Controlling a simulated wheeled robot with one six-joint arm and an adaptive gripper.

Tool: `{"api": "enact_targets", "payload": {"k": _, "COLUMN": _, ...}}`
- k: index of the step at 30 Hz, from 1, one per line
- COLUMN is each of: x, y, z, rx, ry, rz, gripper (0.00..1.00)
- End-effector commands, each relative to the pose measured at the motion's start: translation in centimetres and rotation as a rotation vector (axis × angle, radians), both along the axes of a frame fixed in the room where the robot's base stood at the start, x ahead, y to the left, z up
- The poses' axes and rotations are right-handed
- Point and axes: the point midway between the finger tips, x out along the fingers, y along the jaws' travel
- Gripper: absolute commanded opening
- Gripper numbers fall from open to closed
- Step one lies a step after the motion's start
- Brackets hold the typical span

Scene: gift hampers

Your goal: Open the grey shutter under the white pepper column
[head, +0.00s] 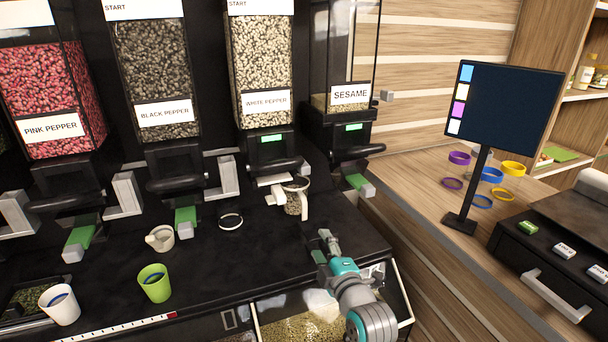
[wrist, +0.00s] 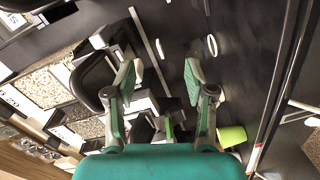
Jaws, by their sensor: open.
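The white pepper column (head: 262,65) is a clear bin of pale peppercorns with a black dispenser below it. Under it is a pale grey-white shutter piece (head: 274,181). A clear cup with a pale rim and handle (head: 297,199) stands beside and just below this piece, with peppercorns visible in it. My gripper (head: 327,241) is to the right of and nearer than the cup, over the black counter, apart from the shutter. In the wrist view my gripper (wrist: 163,84) has its two green-padded fingers spread with nothing held between them.
Pink pepper (head: 45,90), black pepper (head: 158,75) and sesame (head: 350,95) columns flank it. A grey ring (head: 230,220), a grey cup (head: 160,239), a green cup (head: 154,284) and a white cup (head: 60,305) are on the counter. A monitor (head: 503,105) stands right.

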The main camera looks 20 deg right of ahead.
Motion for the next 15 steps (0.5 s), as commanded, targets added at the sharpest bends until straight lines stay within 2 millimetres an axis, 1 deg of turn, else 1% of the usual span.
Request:
{"api": "enact_targets", "payload": {"k": 1, "x": 1.4, "y": -0.4, "z": 2.0, "rx": -0.039, "ry": -0.014, "rz": 0.003, "gripper": 0.54}}
{"api": "enact_targets", "payload": {"k": 3, "x": 3.0, "y": -0.8, "z": 4.2, "rx": -0.098, "ry": -0.022, "rz": 0.010, "gripper": 0.54}}
{"api": "enact_targets", "payload": {"k": 6, "x": 4.8, "y": -1.3, "z": 7.2, "rx": -0.176, "ry": -0.033, "rz": 0.017, "gripper": 0.54}}
{"api": "enact_targets", "payload": {"k": 9, "x": 6.1, "y": -1.7, "z": 9.6, "rx": -0.238, "ry": -0.040, "rz": 0.023, "gripper": 0.54}}
{"api": "enact_targets", "payload": {"k": 12, "x": 6.9, "y": -1.9, "z": 11.1, "rx": -0.277, "ry": -0.044, "rz": 0.027, "gripper": 0.54}}
{"api": "enact_targets", "payload": {"k": 15, "x": 7.3, "y": -2.0, "z": 11.8, "rx": -0.298, "ry": -0.045, "rz": 0.030, "gripper": 0.54}}
